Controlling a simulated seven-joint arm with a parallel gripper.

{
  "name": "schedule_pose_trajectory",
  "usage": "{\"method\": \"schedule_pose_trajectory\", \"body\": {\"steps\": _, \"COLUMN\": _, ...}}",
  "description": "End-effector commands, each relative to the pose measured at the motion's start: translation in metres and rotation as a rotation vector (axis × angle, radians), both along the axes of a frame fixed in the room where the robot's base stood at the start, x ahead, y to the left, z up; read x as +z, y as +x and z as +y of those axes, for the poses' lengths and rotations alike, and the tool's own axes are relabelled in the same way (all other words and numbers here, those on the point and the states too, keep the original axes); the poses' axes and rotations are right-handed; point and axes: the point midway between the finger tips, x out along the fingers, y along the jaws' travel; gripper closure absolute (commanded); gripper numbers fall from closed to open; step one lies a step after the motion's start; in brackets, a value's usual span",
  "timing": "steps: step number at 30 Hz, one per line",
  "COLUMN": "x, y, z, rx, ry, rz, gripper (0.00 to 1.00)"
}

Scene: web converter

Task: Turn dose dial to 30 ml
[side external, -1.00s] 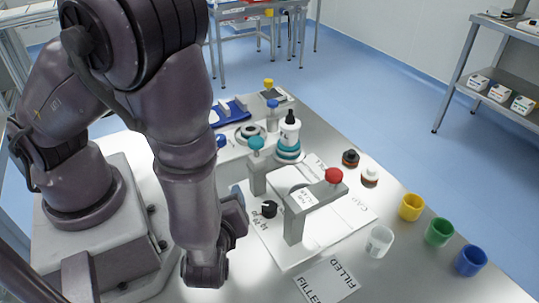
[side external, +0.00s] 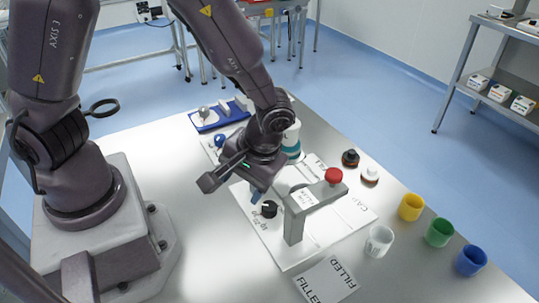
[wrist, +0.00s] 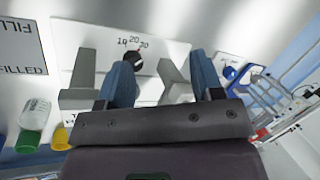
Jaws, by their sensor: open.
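The dose dial is a small black knob (side external: 269,209) on the white board, beside the grey stand with the red button (side external: 333,175). In the wrist view the dial (wrist: 134,60) shows partly behind one blue finger, with printed numbers around 10, 20 and 30 beyond it. Its setting cannot be read clearly. My gripper (side external: 257,198) is open and tilted, just above and left of the dial in the side view. In the wrist view my gripper (wrist: 164,80) has its fingers apart with nothing held; the dial lies near the left finger, not centred between them.
A clear cup (side external: 379,241) and yellow (side external: 411,207), green (side external: 440,231) and blue (side external: 471,260) cups stand at the right. A FILLED label (side external: 327,279) lies in front. Two small dark-and-white bottles stand behind the stand. A blue tray (side external: 220,115) is at the back.

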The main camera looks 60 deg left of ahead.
Motion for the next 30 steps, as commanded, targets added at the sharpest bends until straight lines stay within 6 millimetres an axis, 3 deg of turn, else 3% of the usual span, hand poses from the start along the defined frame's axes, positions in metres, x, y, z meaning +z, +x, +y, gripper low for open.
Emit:
{"method": "schedule_pose_trajectory", "body": {"steps": 9, "x": 0.031, "y": 0.055, "z": 0.006, "rx": 0.501, "ry": -0.189, "rz": -0.273, "gripper": 0.4}}
{"method": "schedule_pose_trajectory", "body": {"steps": 21, "x": -0.05, "y": 0.055, "z": 0.007, "rx": 0.514, "ry": -0.188, "rz": -0.272, "gripper": 0.4}}
{"method": "schedule_pose_trajectory", "body": {"steps": 30, "x": -0.099, "y": 0.055, "z": 0.007, "rx": 0.514, "ry": -0.189, "rz": -0.273, "gripper": 0.4}}
